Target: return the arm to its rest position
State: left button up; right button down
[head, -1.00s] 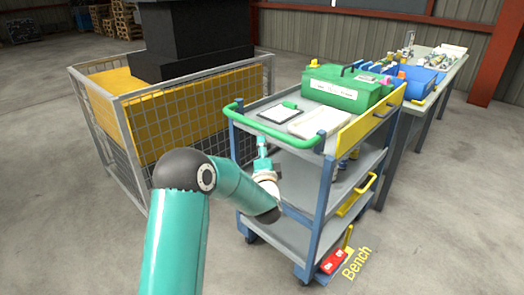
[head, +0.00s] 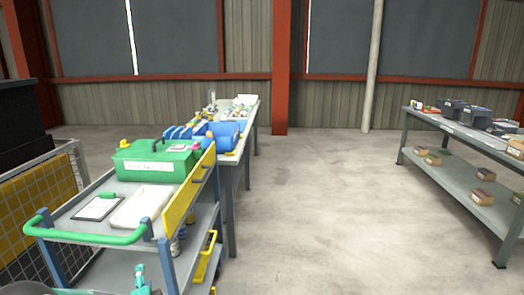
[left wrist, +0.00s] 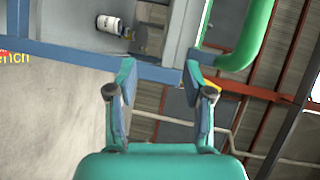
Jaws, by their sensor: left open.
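My left gripper (left wrist: 160,88) is open and empty in the left wrist view, with its two teal and grey fingers apart. In the head view only a small teal part of it (head: 140,281) shows at the bottom edge, in front of the cart (head: 95,238) and below its top shelf. The cart has blue posts and a green handle, and its frame also shows beyond the fingers in the left wrist view (left wrist: 80,57). Most of my left arm is out of the head view. My right gripper is not in view.
The cart's top holds a green case (head: 152,165), a clipboard (head: 97,208) and a white tray (head: 143,207). A bench with blue bins (head: 222,136) stands behind. A grey table (head: 460,178) stands at right. The floor between (head: 330,210) is clear.

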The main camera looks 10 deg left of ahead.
pick_arm(q)
jog(key=s+d+f+n+g+h+p, duration=0.1)
jog(key=s+d+f+g+h, duration=0.15)
jog(key=d+f, duration=0.35)
jog(key=s+d+f+g+h+p, duration=0.1)
jog(key=s+d+f+h, duration=0.25)
jog(key=d, duration=0.35)
jog(key=s+d+f+n+g+h+p, duration=0.1)
jog(key=s+d+f+g+h+p, duration=0.15)
jog(key=s+d+f, duration=0.35)
jog(key=s+d+f+n+g+h, duration=0.2)
jog(key=s+d+n, duration=0.3)
jog(key=s, duration=0.3)
jog(key=s+d+f+n+g+h, duration=0.1)
jog(key=s+d+n+g+h, duration=0.1)
jog(key=s+d+n+g, duration=0.3)
jog(key=s, duration=0.4)
jog(key=shift+s+d+f, duration=0.25)
jog(key=shift+s+f, duration=0.05)
jog(key=shift+f, duration=0.05)
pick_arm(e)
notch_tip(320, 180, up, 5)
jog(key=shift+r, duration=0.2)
